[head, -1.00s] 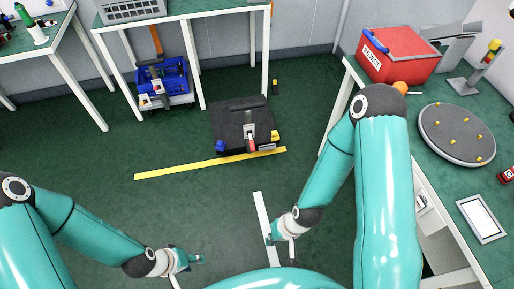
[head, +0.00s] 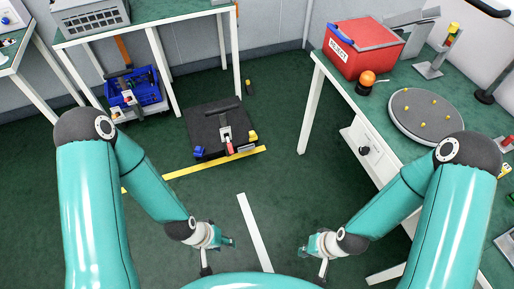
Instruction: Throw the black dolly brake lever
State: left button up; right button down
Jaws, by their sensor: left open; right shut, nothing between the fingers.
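The black dolly (head: 205,128) stands on the green floor, just beyond a yellow floor line. A lever with a red grip (head: 229,146) rises from a light metal bracket (head: 226,133) on its near part. My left gripper (head: 228,243) is open and empty, low at the bottom centre, well short of the dolly. My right gripper (head: 303,252) is shut and empty, to the right of the left one and also apart from the dolly. Both grippers are small in view.
A second dolly with a blue crate (head: 148,93) stands under the table at upper left. The yellow line (head: 188,170) and a white line (head: 254,232) mark open floor. At right, a bench carries a red reject bin (head: 372,50), an orange lamp (head: 367,78) and a grey turntable (head: 405,122).

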aim_at(229, 145)
jog(key=z, duration=0.2)
jog(key=i, duration=1.45)
jog(key=z, duration=2.7)
jog(key=i, duration=0.1)
jog(key=u, duration=4.2)
jog(key=k, duration=0.9)
jog(key=u, duration=0.15)
jog(key=i, duration=0.35)
